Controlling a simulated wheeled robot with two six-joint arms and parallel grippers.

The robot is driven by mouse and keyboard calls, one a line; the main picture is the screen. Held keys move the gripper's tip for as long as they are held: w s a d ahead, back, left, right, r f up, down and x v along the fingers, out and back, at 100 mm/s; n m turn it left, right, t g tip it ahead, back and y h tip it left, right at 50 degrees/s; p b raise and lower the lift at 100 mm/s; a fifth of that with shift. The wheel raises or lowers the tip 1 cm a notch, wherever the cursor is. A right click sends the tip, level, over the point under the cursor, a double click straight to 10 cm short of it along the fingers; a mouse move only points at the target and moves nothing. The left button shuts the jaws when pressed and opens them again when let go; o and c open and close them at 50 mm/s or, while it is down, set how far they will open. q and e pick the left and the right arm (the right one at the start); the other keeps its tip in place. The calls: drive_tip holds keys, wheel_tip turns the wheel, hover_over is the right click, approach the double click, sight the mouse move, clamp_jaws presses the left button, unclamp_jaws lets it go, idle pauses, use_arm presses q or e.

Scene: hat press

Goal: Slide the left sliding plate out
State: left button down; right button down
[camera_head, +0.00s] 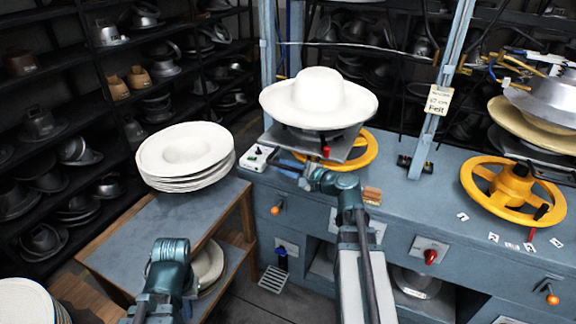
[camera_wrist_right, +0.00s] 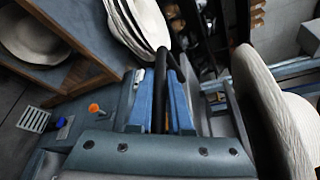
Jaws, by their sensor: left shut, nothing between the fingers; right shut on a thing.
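The left sliding plate (camera_head: 345,152) is a flat grey plate at the left press, under a metal block that carries a white felt hat (camera_head: 319,92). My right gripper (camera_head: 283,166) is at the plate's near left side. In the right wrist view its two blue fingers (camera_wrist_right: 161,92) are shut on a black bar, which looks like the plate's handle (camera_wrist_right: 160,62). The hat's brim (camera_wrist_right: 270,105) and the grey plate's edge are to the right there. My left gripper (camera_head: 168,252) is low at the left, in front of the side table, and holds nothing; its fingertips are hard to make out.
A stack of white hats (camera_head: 186,155) stands on the wooden side table (camera_head: 130,225). A yellow handwheel (camera_head: 357,150) is below the hat, and another yellow handwheel (camera_head: 512,192) is at the right. A small white control box (camera_head: 258,156) is close to my right gripper.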

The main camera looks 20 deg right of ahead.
drive_tip(key=shift+s+a+f, duration=0.1)
drive_tip(key=shift+s+a, duration=0.1)
drive_tip(key=shift+a, duration=0.05)
drive_tip(key=c, duration=0.8)
unclamp_jaws()
drive_tip(key=shift+s, duration=0.1)
drive_tip(key=shift+c, duration=0.2)
use_arm(q)
drive_tip(key=shift+s, duration=0.1)
